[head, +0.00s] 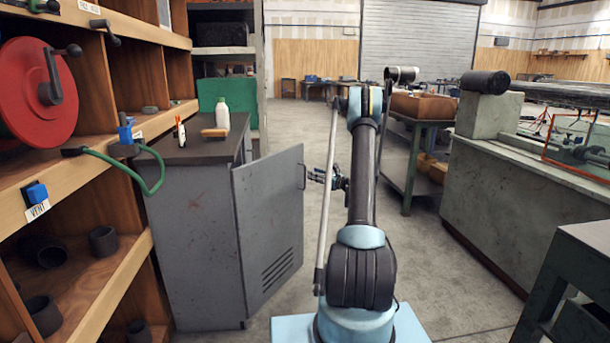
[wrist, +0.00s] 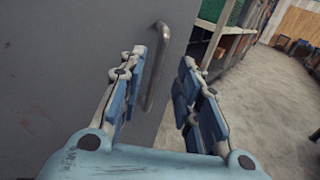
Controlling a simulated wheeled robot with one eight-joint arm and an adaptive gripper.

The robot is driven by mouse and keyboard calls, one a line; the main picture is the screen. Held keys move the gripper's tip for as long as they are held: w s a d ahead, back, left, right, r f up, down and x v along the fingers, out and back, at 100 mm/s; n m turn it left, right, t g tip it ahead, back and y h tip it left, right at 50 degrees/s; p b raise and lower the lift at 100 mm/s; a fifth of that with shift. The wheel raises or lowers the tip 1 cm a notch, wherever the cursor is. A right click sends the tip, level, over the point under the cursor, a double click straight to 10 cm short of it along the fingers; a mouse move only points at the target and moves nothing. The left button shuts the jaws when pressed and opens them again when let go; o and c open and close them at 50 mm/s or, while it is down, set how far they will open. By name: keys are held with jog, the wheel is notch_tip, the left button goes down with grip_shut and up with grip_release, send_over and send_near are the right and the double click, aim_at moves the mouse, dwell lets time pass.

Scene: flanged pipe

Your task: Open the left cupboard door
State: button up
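The grey cupboard (head: 200,225) stands beside the wooden shelving at left. Its grey door (head: 265,225), with vent slots low down, stands swung out from the cupboard's near front edge. The bar handle (head: 304,176) is near the door's free edge. My gripper (head: 322,178) is just right of the handle, with its fingers pointing toward it. In the wrist view, my gripper (wrist: 163,75) is open, its two blue fingers apart. The handle (wrist: 157,72) shows in the gap, nearer the left finger; I cannot tell whether they touch. The cupboard's interior is hidden.
Wooden shelves (head: 75,190) with a red reel (head: 38,90) and green hose are at left. A workbench (head: 540,185) lines the right. Concrete floor (head: 325,235) is clear between.

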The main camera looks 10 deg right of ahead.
aim_at(305, 171)
jog(key=x, duration=0.7)
jog(key=shift+w+a, duration=0.2)
grip_shut()
jog(key=shift+d, duration=0.1)
